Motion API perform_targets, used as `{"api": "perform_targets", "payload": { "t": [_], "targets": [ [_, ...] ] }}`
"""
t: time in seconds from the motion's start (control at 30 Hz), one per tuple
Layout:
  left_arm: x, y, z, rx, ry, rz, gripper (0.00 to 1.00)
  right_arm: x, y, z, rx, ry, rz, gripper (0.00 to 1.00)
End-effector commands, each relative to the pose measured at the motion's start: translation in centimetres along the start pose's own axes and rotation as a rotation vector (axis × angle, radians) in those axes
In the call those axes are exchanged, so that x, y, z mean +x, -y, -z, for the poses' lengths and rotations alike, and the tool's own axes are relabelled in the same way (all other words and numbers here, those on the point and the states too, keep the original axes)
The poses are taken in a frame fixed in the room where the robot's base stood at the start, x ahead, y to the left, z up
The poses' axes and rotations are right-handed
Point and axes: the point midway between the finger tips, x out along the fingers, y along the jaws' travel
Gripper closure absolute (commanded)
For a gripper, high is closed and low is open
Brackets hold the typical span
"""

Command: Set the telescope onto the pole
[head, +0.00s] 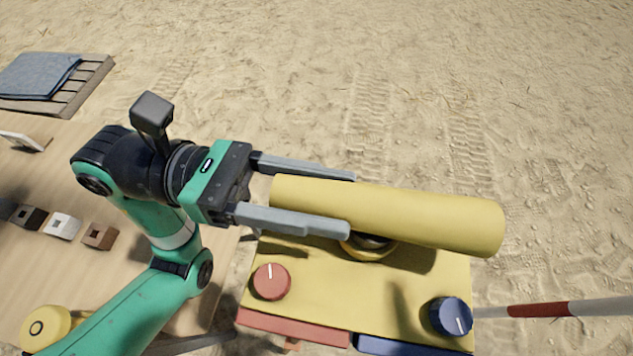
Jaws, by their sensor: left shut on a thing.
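The yellow tube (430,216), which looks like the telescope, lies nearly level over a yellow box, its right end tilted slightly down in the picture. My left gripper (348,203) is shut on its left part, with one grey finger along the far side and one along the near side. A round yellow and black mount (368,244) shows partly beneath the tube. I cannot tell whether the tube touches it. A red and white striped pole (545,309) shows at the right edge, beside the box. My right gripper is not in view.
The yellow box (345,292) has a red knob (271,281) and a blue knob (451,317) on top. A wooden table (50,180) at left holds small blocks (62,226) and a yellow round thing (47,326). Open sand lies behind.

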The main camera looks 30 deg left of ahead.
Motion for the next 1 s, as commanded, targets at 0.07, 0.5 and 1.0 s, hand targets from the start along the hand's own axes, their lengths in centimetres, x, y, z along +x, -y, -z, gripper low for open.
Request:
{"api": "perform_targets", "payload": {
  "t": [0.07,0.5,1.0],
  "targets": [
    [0.01,0.04,-0.02,0.0,0.001,0.0,1.0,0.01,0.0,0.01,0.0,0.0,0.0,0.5],
    [0.01,0.03,0.0,-0.001,0.0,0.001,0.14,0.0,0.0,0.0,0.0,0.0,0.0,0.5],
    [-0.22,-0.01,-0.02,-0.001,-0.001,0.0,0.14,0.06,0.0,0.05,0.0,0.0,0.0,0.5]
  ]
}}
